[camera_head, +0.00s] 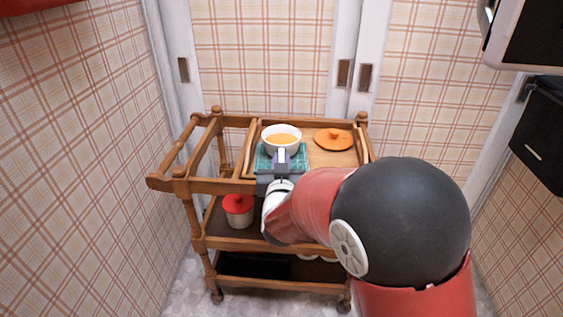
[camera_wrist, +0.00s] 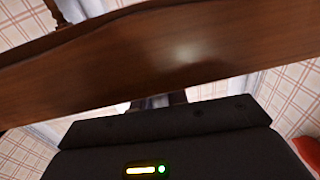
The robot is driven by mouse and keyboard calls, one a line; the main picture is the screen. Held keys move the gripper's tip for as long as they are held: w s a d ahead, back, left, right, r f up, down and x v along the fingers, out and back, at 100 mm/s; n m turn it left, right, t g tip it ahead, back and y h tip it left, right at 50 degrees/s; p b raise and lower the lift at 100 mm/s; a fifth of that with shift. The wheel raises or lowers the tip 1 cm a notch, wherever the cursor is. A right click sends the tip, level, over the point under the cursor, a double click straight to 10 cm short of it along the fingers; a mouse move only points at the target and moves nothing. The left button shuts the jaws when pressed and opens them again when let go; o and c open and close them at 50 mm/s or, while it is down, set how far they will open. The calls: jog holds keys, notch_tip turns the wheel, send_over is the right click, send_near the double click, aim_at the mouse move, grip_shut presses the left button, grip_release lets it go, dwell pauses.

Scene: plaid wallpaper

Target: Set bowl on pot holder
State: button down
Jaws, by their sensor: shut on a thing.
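A white bowl (camera_head: 281,136) with orange-yellow contents stands upright on the cart's top tray. A teal pot holder (camera_head: 266,160) lies flat on the tray under or just in front of the bowl; I cannot tell whether the bowl rests on it or is held above it. My gripper (camera_head: 281,155) is at the bowl's near side, shut on the bowl's near wall. In the wrist view a dark wooden cart rail (camera_wrist: 180,60) fills the middle and hides the bowl, pot holder and most of the fingers.
The wooden cart (camera_head: 207,184) has raised rails around its top. An orange lid (camera_head: 334,139) with a knob lies right of the bowl. A white container with a red top (camera_head: 238,209) stands on the middle shelf. My arm covers the cart's right front. Plaid walls stand close on both sides.

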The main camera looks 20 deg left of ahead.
jog(key=c, duration=1.4)
grip_release()
jog(key=shift+f, duration=0.1)
jog(key=shift+r, duration=0.2)
jog(key=b+v, duration=0.1)
jog(key=v, duration=1.1)
